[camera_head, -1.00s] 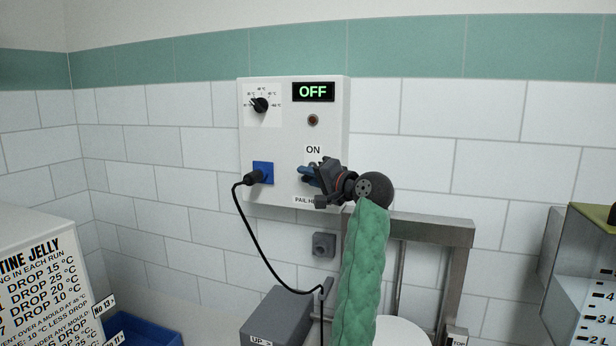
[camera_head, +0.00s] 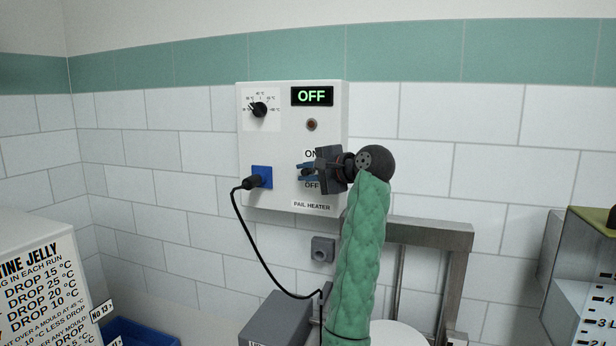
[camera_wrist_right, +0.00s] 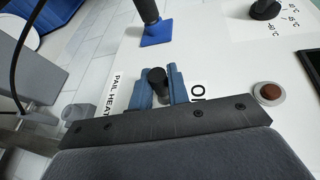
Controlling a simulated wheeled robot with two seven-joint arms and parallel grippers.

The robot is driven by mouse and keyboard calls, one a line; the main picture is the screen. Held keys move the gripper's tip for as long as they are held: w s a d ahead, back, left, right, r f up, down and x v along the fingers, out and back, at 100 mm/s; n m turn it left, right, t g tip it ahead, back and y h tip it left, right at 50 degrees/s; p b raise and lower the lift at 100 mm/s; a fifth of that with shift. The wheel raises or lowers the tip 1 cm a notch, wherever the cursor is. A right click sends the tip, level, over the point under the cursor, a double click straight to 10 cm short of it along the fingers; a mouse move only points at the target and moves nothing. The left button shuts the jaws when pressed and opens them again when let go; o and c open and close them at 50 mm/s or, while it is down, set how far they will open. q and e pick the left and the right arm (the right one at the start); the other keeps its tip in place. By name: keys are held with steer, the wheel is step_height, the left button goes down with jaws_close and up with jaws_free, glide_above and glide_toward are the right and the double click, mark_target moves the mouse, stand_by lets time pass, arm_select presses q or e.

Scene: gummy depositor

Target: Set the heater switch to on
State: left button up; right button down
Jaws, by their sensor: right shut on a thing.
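The pail heater box (camera_head: 270,205) is a white panel on the tiled wall, with ON and OFF labels above and below its heater switch. The display (camera_head: 312,96) reads OFF in green. My right gripper (camera_head: 306,171) is at the switch, coming from the right, and hides most of it in the head view. In the right wrist view the dark switch lever (camera_wrist_right: 158,77) sits between the two blue fingertips of my right gripper (camera_wrist_right: 160,88), which are shut on it. My left gripper is not in view.
A black dial (camera_head: 259,109) and a brown indicator lamp (camera_head: 312,125) sit above the switch. A black plug (camera_head: 254,181) in a blue socket trails a cable at the left. A metal frame (camera_head: 430,232) stands below right.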

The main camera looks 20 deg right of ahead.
steer(key=shift+w+r+m+g, duration=0.2)
steer(key=shift+r+m+g, duration=0.5)
steer(key=shift+m, duration=0.5)
steer(key=shift+y, duration=0.3)
steer(key=c, duration=1.6)
jaws_free()
steer(key=shift+o, duration=1.2)
steer(key=shift+w+a+f, duration=0.15)
